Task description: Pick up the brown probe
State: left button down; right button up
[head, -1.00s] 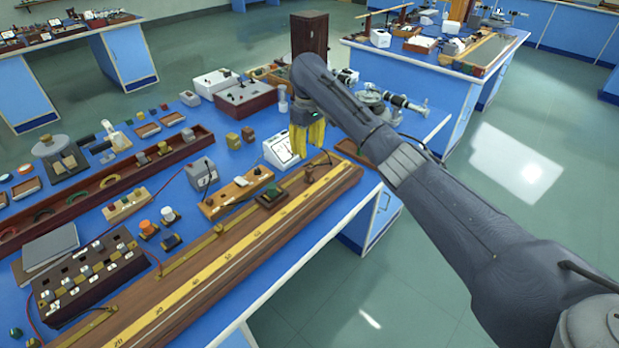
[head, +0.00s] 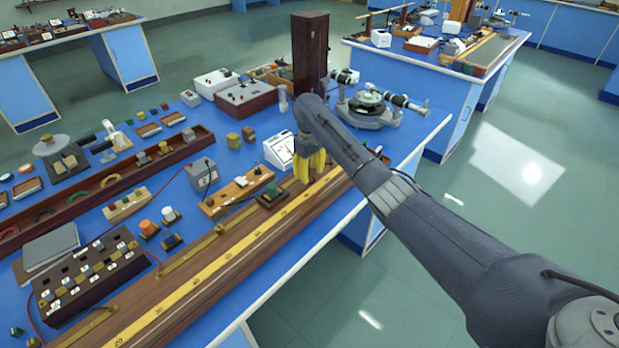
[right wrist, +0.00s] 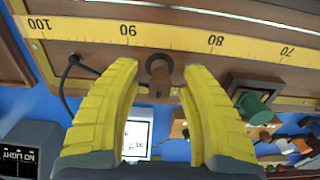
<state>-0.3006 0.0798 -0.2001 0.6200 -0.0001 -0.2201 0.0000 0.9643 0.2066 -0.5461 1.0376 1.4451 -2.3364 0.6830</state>
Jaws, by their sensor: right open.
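The brown probe (right wrist: 159,78) is a small brown piece with a dark ring at one end. In the right wrist view it lies between my right gripper's fingertips, beside the yellow scale, with a black cable to its left. My right gripper (head: 308,170) has yellow fingers, and it also shows in the right wrist view (right wrist: 160,68). It is open, one finger on each side of the probe; contact cannot be told. In the head view the gripper hides the probe. My left gripper is not in view.
The long wooden bridge with a yellow scale (head: 190,288) runs along the table's front edge. A dark block with a green knob (head: 271,196) sits close to the gripper. A white meter (head: 280,150) stands behind it. A spectrometer (head: 370,108) is at the right end.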

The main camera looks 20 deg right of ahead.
jog(key=shift+f, duration=0.5)
grip_shut()
